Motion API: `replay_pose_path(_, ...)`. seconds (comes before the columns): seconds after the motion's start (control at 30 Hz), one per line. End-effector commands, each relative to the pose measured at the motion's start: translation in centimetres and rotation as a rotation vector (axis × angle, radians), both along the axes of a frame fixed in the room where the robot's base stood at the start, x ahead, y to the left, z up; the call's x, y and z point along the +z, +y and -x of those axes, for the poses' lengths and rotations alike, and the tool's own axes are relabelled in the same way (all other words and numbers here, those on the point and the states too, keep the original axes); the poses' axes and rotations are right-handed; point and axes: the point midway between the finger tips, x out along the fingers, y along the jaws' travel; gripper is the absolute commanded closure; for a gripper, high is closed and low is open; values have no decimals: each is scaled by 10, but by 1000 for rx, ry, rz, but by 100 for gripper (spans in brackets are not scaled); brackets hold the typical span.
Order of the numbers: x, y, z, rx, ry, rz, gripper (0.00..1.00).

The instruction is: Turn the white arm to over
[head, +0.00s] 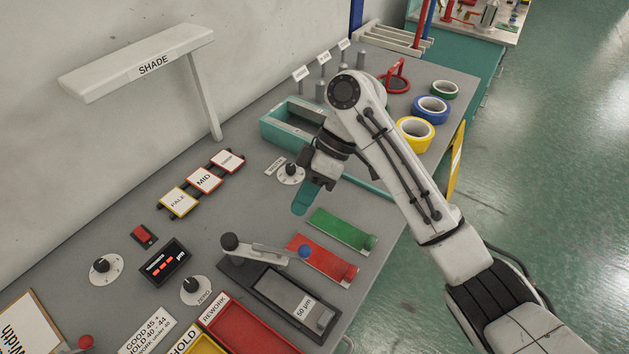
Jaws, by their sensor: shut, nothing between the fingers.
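The white arm (268,249) in the head view is a pale lever with a blue knob (305,251) at its right end. Its left end joins a dark grey post (231,247) on a black base plate (240,277). The lever points right across the far end of the base plate, and its knob reaches the red strip's near corner. My gripper (312,190) is shut and empty. It is farther back than the lever, above the table, and apart from it. My gripper hides part of the table and the teal tray behind it.
A red strip (320,259) and a green strip (340,230) lie right of the lever. A dial (291,174) stands left of my gripper. A plate marked 50 µm (295,300), a zero dial (195,290) and a readout (164,262) are nearer. Tape rolls (414,134) stand behind my arm.

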Motion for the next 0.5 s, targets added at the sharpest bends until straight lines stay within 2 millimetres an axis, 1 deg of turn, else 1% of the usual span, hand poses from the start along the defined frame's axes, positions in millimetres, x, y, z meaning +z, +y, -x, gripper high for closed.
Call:
replay_pose_path(0.1,-18,12,9,0,1,1,100)
replay_pose_path(0.2,-29,19,17,0,0,0,100)
replay_pose_path(0.23,-26,20,22,0,-2,-1,100)
replay_pose_path(0.4,-27,25,42,-1,-2,0,100)
replay_pose_path(0.5,-27,27,48,-1,-2,0,100)
